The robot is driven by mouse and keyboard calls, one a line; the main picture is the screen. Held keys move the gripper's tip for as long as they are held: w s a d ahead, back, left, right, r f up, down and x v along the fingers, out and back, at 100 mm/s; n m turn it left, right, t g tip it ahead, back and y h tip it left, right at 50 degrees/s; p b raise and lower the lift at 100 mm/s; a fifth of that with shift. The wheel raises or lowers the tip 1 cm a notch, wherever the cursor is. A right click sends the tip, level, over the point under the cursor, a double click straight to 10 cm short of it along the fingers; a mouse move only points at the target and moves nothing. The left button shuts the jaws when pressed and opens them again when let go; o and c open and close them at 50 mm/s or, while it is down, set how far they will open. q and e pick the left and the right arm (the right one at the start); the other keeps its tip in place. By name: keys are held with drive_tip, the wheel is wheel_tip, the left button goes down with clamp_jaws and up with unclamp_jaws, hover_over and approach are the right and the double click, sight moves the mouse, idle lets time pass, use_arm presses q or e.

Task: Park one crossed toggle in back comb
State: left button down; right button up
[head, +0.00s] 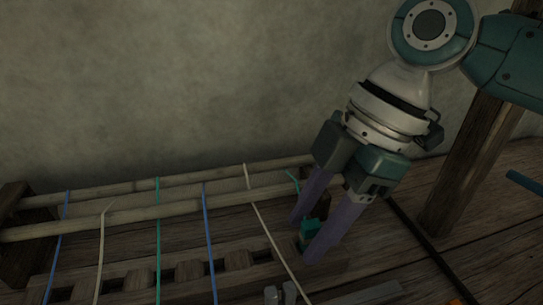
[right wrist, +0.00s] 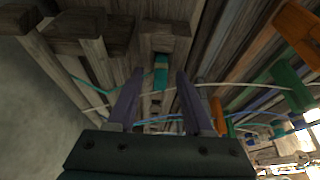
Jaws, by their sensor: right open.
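My right gripper (head: 304,242) reaches down at the right end of the loom, its two purple fingers apart. A teal toggle (head: 309,231) shows between the fingers in the head view, close to the far end of a teal thread (head: 293,180). In the right wrist view the teal toggle (right wrist: 161,72) lies in the gap near the fingertips (right wrist: 158,76), against wood; the fingers are not closed on it. A notched wooden comb (head: 205,268) runs left of the gripper, with threads crossing over it. My left gripper is not in view.
Two round wooden bars (head: 130,212) cross behind the comb. Blue, white and teal threads run over them. A wooden post (head: 468,160) stands at the right. The right wrist view shows an orange piece (right wrist: 298,30) and a green piece (right wrist: 290,85) to the right.

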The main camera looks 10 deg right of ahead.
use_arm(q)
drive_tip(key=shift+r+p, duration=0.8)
use_arm(e)
drive_tip(key=v, duration=0.7)
drive_tip(key=shift+r, duration=0.2)
drive_tip(key=shift+d, duration=0.1)
